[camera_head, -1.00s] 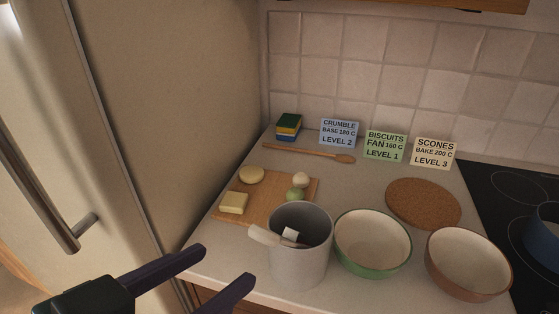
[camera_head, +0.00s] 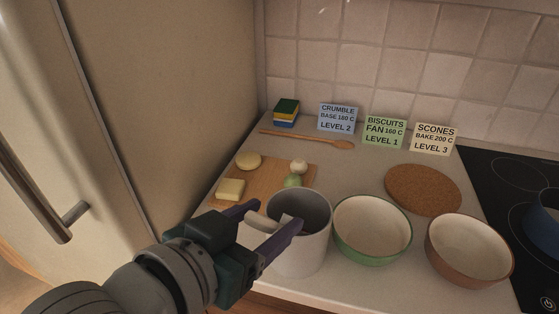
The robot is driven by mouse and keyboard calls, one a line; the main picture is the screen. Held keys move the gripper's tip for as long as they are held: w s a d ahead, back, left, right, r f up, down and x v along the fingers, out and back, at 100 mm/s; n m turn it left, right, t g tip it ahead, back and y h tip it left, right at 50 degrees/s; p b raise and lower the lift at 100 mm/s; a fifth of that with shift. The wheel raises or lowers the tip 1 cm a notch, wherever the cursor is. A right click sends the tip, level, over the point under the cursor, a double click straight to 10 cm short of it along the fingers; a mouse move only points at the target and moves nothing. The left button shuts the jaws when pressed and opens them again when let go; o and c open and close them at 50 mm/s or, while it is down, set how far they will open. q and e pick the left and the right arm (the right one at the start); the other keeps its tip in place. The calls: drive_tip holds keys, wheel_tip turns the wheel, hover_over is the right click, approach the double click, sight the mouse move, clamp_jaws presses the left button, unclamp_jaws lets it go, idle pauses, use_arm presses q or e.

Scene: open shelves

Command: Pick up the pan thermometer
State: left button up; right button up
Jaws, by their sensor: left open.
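I cannot tell whether this is the pan thermometer; the pot's inside is partly hidden by my gripper. My left gripper (camera_head: 279,213) is open at the pot's left rim, one finger on each side of the pale handle in the picture. Whether the fingers touch it is unclear. My right gripper is not in view.
A green bowl (camera_head: 372,252) and a brown bowl (camera_head: 468,277) stand right of the pot. A cutting board (camera_head: 262,192) with food lies behind it. A cork mat (camera_head: 423,188), label cards and a hob (camera_head: 505,180) are further right. A fridge (camera_head: 150,110) bounds the left.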

use_arm(q)
clamp_jaws()
idle(0.5)
idle(0.3)
